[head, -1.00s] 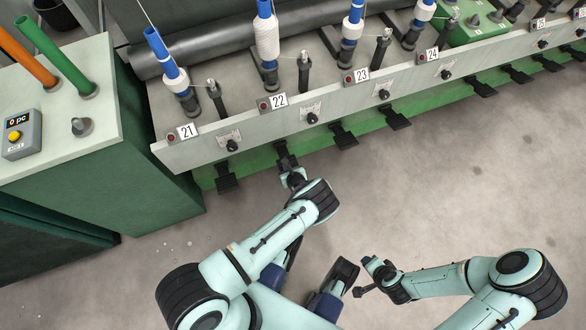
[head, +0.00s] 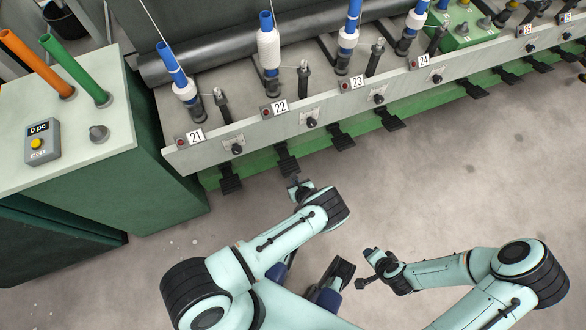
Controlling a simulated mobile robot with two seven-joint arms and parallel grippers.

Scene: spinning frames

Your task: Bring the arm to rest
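My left arm comes in from the lower left. Its gripper (head: 298,186) is over the floor just in front of the black pedal under position 22. Its fingers are small and partly hidden by the wrist, so I cannot tell whether they are open. My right arm is bent at the lower right. Its gripper (head: 366,268) is over bare floor and points left, and its finger gap is not clear. I see nothing held in either gripper.
The spinning frame's front rail (head: 262,124) runs across the top, with pedals (head: 288,160) jutting out below. Blue bobbin tubes (head: 268,50) stand behind it. A green cabinet (head: 120,195) with a counter box (head: 42,142) is at left. The floor (head: 470,180) at right is clear.

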